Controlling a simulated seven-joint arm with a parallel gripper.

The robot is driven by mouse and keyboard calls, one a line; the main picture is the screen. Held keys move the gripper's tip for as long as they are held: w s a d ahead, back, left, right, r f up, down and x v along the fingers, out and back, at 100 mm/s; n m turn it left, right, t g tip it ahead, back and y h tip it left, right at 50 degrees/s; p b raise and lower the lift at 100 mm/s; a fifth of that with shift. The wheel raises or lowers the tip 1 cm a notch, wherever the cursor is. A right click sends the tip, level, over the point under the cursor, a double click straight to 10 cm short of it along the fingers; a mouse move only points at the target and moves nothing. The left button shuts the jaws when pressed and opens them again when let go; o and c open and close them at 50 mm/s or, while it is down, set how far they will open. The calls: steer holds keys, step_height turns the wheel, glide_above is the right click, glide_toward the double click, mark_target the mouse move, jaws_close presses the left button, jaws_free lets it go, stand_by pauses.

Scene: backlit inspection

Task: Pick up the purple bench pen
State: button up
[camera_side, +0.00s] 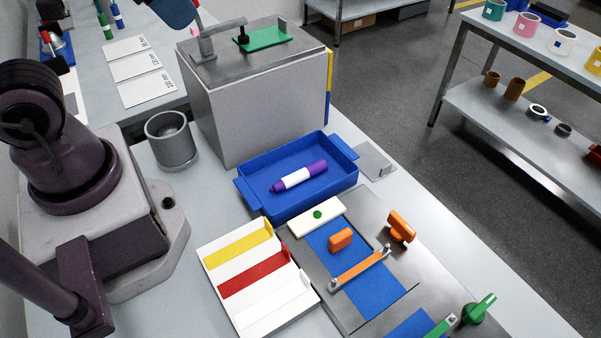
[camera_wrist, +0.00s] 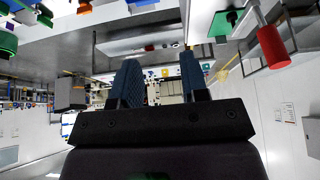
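The purple bench pen (camera_side: 310,171) has a white band around it. It lies on the floor of a blue tray (camera_side: 350,181), slanting up to the right, clear of the tray walls. My gripper (camera_wrist: 159,74) shows in the wrist view, with its two blue ridged fingers apart and nothing between them. The fingers point out over the room, away from the tray. The side view does not show the gripper, and I cannot make out the pen in the wrist view.
A tall grey box (camera_side: 255,109) stands behind the tray and a grey cup (camera_side: 172,150) to its left. In front are a white holder with coloured strips (camera_side: 206,256) and a metal panel (camera_side: 430,282) with orange handles (camera_side: 400,226). The space above the tray looks clear.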

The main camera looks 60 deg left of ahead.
steer(key=shift+o, duration=0.8)
steer(key=shift+a, duration=0.1)
steer(key=m+g, duration=0.6)
steer(key=m, duration=3)
glide_above(318, 163)
step_height(318, 163, down, 22)
step_height(318, 163, down, 13)
steer(key=shift+r, duration=0.15)
steer(key=c, duration=0.9)
